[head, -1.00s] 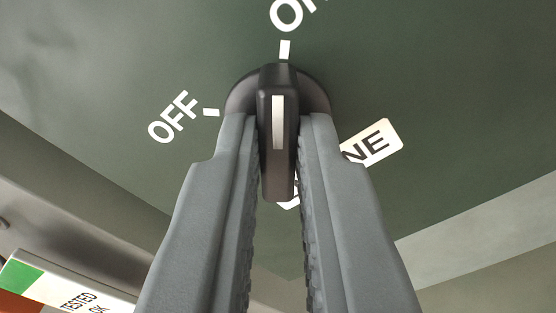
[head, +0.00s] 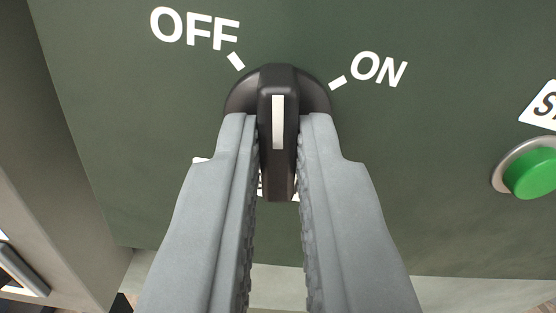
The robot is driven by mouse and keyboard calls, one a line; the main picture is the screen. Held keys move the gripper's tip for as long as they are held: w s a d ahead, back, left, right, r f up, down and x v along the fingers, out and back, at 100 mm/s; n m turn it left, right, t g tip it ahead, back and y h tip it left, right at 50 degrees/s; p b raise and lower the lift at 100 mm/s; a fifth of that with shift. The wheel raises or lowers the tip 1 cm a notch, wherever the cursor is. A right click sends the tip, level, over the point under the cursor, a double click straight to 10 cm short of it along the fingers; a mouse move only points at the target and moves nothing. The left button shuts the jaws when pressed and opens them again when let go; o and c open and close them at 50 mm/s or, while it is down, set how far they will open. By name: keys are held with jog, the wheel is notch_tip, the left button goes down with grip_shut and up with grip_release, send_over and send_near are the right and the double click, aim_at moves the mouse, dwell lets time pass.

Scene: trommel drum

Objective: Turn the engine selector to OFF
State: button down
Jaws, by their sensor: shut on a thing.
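The engine selector (head: 278,82) is a black rotary knob with a raised grip bar and a white pointer line, on a dark green panel. Its pointer stands between the white OFF mark (head: 235,61) at upper left and the white ON mark (head: 337,83) at right, somewhat nearer OFF. My gripper (head: 278,125) is shut on the grip bar, one grey finger on each side. The fingers and bar hide most of a white label below the knob.
A green push button (head: 530,174) in a metal ring sits at the right, below a partly cut-off white label (head: 541,106). The panel's left edge and a grey frame (head: 40,215) are at the left. The panel between knob and button is clear.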

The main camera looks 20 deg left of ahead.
jog(key=n, duration=0.6)
jog(key=shift+f+n, duration=0.1)
jog(key=shift+n, duration=0.2)
dwell(0.5)
jog(key=c, duration=1.5)
grip_release()
jog(key=v, duration=1.7)
jog(key=shift+s, duration=0.25)
